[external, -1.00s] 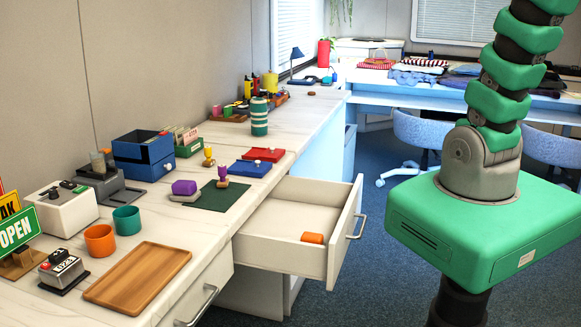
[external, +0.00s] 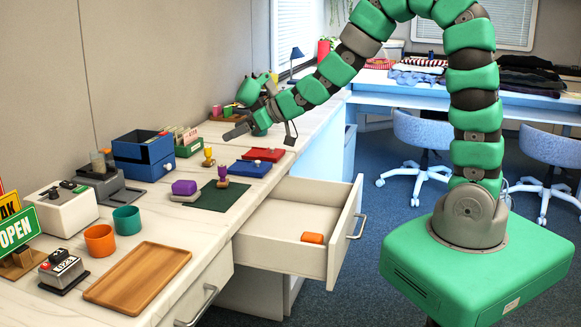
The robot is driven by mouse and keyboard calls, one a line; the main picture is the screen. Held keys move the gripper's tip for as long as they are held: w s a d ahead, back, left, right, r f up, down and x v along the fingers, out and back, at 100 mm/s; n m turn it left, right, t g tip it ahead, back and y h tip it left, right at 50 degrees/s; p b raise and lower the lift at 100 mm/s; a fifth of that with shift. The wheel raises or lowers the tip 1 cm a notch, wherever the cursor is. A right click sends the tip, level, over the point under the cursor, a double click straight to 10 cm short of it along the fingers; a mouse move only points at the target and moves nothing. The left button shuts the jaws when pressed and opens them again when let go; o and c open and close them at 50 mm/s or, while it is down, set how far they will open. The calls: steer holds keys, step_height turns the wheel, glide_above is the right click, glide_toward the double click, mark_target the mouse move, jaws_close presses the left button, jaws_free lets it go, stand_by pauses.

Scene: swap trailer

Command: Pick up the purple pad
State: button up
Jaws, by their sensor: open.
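The purple pad (external: 184,188) shows as a small rounded purple block on the white counter, by the left edge of a dark green mat (external: 205,199). It is uncovered. My gripper (external: 250,123) is open above the far part of the counter, beyond the red pad (external: 264,154) and to the right of and behind the purple pad. It is well apart from the purple pad. I see nothing held in it, though its fingers are small in the picture. The striped canister behind my gripper is mostly hidden.
A stamp (external: 223,177) stands on the mat; a blue pad (external: 250,168) lies beside it. A blue box (external: 143,156) stands to the left. An open drawer (external: 272,256) holding an orange block (external: 312,238) juts out in front. A wooden tray (external: 138,277) lies nearer.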

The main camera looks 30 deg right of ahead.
steer(key=n+g+y, duration=0.1)
glide_toward(188, 182)
steer(key=b+x, duration=0.1)
steer(key=x, duration=0.2)
steer(key=shift+w+a+f+b, duration=0.1)
steer(key=shift+w+b, duration=0.3)
steer(key=shift+s+b+x, duration=0.1)
steer(key=shift+b+x, duration=0.25)
steer(key=shift+x, duration=1.05)
steer(key=shift+s+b+x, duration=0.15)
steer(key=shift+b+x, duration=0.2)
steer(key=shift+x, duration=1.05)
steer(key=shift+w+a+f, duration=0.1)
steer(key=shift+w+a, duration=0.1)
steer(key=shift+a, duration=0.15)
steer(key=c, duration=1.2)
